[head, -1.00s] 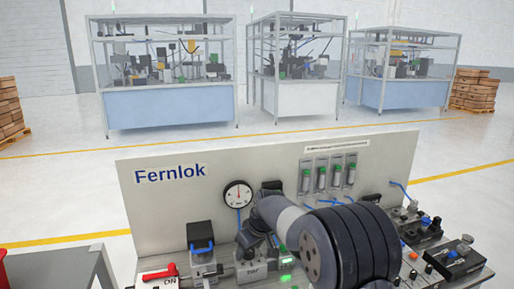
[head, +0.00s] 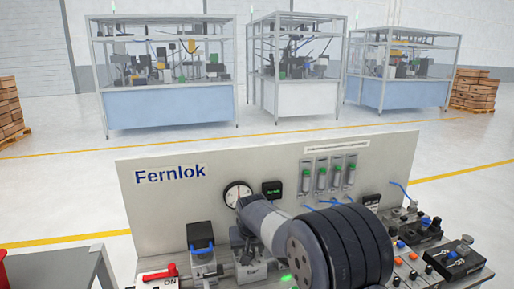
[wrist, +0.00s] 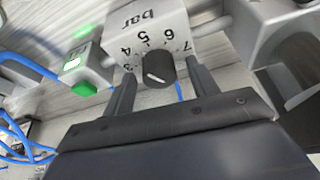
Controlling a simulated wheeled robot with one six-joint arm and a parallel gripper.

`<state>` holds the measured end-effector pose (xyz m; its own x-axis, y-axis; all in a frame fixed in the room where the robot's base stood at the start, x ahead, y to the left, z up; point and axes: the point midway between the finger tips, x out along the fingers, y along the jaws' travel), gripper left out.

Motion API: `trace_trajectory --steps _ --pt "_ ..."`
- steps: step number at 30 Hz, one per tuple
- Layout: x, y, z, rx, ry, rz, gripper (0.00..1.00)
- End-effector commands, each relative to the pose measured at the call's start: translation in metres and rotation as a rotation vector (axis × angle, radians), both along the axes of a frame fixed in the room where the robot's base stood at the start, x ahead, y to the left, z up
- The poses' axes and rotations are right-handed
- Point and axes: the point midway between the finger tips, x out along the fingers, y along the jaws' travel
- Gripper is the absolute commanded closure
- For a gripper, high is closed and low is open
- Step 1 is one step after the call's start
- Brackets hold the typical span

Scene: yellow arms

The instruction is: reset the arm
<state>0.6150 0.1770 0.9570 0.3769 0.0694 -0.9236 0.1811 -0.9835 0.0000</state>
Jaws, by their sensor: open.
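My gripper (wrist: 163,84) is open in the wrist view, with one dark finger on each side of a black dial knob (wrist: 158,73). The knob has a white pointer line and sits on a pale block (wrist: 146,22) marked "bar", with numbers from about 3 to 7. No finger is clearly touching the knob; I cannot tell how deep the fingers reach around it. In the head view my arm (head: 268,226) reaches over the panel bench, and the fingers cannot be made out.
A lit green display box (wrist: 85,65) stands left of the knob, with blue hoses nearby. The upright Fernlok panel (head: 170,205) carries a round gauge (head: 237,194). A red lever (head: 158,273) is at the front left, and a black valve box (head: 455,262) at the right.

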Motion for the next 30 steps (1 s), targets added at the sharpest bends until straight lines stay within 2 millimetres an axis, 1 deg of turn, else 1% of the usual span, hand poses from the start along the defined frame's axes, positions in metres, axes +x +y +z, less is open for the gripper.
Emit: trace_trajectory --steps 12,15,21,27,30 --pt "0.000 0.002 -0.001 -0.001 0.000 -0.233 0.44" --pt "-0.008 0.002 0.022 0.003 -0.005 -0.232 0.44" --pt "-0.024 0.003 0.058 0.002 -0.004 -0.229 0.44" --pt "-0.035 0.003 0.085 0.001 -0.002 -0.228 0.44" --pt "-0.038 0.003 0.092 0.001 -0.001 -0.228 0.44"
